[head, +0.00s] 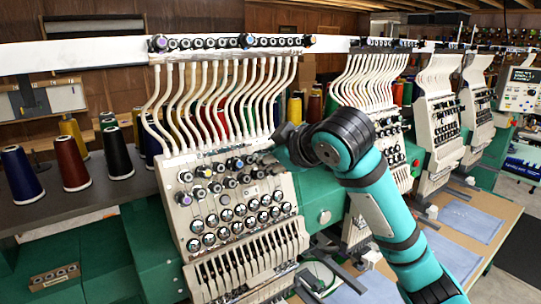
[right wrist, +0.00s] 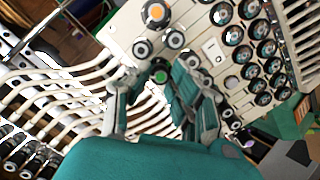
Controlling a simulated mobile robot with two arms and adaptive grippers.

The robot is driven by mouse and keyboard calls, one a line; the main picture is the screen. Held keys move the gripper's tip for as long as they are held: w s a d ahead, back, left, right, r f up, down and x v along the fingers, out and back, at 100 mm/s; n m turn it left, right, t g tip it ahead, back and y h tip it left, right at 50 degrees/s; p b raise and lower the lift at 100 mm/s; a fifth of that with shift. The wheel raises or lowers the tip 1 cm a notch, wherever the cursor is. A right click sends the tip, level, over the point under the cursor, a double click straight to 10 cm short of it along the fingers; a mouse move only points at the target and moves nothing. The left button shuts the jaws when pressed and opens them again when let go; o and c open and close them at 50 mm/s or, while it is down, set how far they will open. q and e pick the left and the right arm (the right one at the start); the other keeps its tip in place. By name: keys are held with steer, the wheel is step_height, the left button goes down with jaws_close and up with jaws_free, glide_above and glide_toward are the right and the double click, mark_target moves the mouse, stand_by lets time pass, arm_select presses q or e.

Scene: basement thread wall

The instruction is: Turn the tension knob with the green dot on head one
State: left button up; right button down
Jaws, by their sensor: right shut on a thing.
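Head one (head: 238,200), the nearest embroidery head, is a cream panel with rows of dark tension knobs on its face. In the right wrist view, the knob with the green dot (right wrist: 160,76) sits between the fingers of my right gripper (right wrist: 158,70), which is shut on it. In the head view, my right gripper (head: 272,150) reaches the upper right edge of the panel from the right, and my wrist hides that knob. The green dot faces my wrist camera. My left gripper is not in view.
A knob with an orange dot (right wrist: 156,12) and other plain knobs (right wrist: 176,40) sit close to my fingers. White thread tubes (head: 225,95) rise above the panel. Thread cones (head: 72,163) stand at the left. More heads (head: 437,110) line up at the right.

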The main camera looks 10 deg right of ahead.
steer(key=shift+f+m+g+y, duration=0.15)
steer(key=shift+m+g+y, duration=0.15)
steer(key=shift+m, duration=1.6)
steer(key=c, duration=1.2)
jaws_free()
steer(key=shift+o, duration=0.2)
steer(key=shift+r, duration=0.2)
steer(key=v, duration=1.1)
steer(key=shift+s, duration=0.4)
steer(key=shift+d+r, duration=0.1)
steer(key=shift+d, duration=0.05)
